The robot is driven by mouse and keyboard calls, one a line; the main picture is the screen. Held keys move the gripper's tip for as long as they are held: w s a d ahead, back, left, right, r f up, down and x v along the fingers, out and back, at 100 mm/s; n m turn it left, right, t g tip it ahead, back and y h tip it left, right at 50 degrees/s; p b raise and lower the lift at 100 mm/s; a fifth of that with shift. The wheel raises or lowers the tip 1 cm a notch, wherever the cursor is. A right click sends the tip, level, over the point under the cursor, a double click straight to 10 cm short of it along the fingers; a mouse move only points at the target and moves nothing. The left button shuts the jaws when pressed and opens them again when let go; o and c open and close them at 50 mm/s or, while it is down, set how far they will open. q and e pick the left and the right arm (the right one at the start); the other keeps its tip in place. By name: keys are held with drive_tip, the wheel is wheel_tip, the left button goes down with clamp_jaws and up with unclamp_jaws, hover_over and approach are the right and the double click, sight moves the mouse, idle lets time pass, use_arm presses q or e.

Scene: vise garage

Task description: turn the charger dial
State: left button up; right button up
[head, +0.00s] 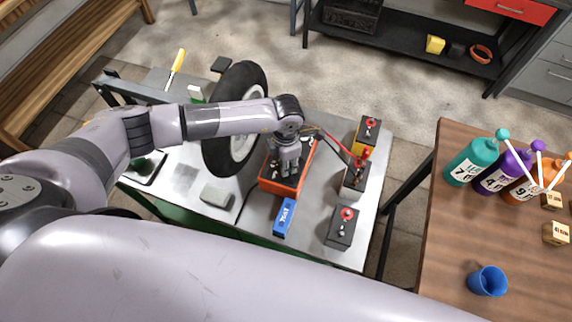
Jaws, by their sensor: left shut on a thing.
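The charger (292,187) is an orange-red box with a dark top panel on the metal bench. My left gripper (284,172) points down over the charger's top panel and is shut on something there. The dial is hidden beneath the fingers, so its setting cannot be seen. Red and dark cables run from the charger to a battery (353,181) at its right, with a red clamp on top. My right gripper is not in the head view.
A black-topped battery with a yellow side (367,135) and a dark battery (342,229) stand along the bench's right side. A blue box (284,218), a grey block (216,195) and a wheel (235,118) surround the charger. A wooden table (440,235) with bottles stands right.

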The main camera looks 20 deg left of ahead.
use_arm(q)
drive_tip(key=m+b, duration=0.1)
drive_tip(key=b, duration=0.1)
drive_tip(key=m+b, duration=0.1)
drive_tip(key=m, duration=0.1)
drive_tip(key=shift+f+m+b, duration=0.25)
drive_tip(key=shift+m+b, duration=0.05)
drive_tip(key=shift+b, duration=0.05)
drive_tip(key=shift+r+m+b, duration=0.2)
drive_tip(key=shift+m+b, duration=1.4)
drive_tip(key=shift+b, duration=0.05)
drive_tip(key=o, duration=1.2)
drive_tip(key=shift+c, duration=0.2)
wheel_tip(320, 180, up, 12)
